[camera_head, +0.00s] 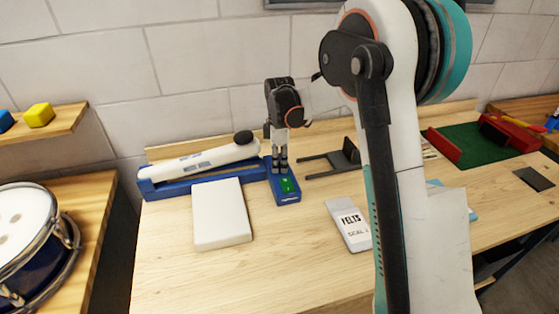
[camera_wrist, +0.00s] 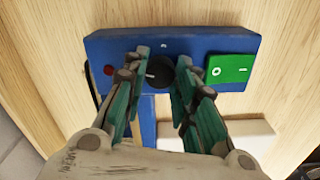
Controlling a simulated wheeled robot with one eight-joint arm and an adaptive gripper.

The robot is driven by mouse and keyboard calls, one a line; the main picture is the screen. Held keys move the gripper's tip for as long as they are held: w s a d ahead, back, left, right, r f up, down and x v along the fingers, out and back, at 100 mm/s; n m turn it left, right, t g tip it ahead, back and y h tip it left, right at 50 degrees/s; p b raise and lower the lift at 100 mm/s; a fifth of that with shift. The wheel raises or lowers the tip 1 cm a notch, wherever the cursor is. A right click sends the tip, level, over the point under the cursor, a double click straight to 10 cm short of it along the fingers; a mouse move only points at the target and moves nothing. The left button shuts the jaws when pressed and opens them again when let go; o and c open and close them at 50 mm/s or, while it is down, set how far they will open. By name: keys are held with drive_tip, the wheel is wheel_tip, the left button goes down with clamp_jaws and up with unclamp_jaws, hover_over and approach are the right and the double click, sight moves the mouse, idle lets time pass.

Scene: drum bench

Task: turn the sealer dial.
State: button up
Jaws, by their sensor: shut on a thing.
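The sealer's blue control box (camera_head: 286,196) stands on the bench in the head view. In the wrist view the box (camera_wrist: 205,43) shows a black round dial (camera_wrist: 159,71) and a green switch (camera_wrist: 230,69) marked 0 and 1. My gripper (camera_head: 279,168) points down at the box's back end. In the wrist view my gripper (camera_wrist: 160,72) has its teal fingers shut on the dial, one on each side. The sealer's long white arm (camera_head: 205,158) with a black knob lies over a blue base (camera_head: 160,190), left of the box.
A white block (camera_head: 221,214) lies before the sealer. A pouch labelled FELTS (camera_head: 348,224) lies to the right. A dark stand (camera_head: 335,162) is behind it. A green mat (camera_head: 475,146) with red pieces is at far right. A drum (camera_head: 28,245) stands at left.

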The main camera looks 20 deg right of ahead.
drive_tip(key=m+p, duration=0.1)
drive_tip(key=m, duration=1.2)
drive_tip(key=shift+m+p, duration=0.4)
drive_tip(key=m, duration=1.2)
drive_tip(key=shift+m+p, duration=0.35)
drive_tip(key=shift+m, duration=0.05)
drive_tip(key=o, duration=1.1)
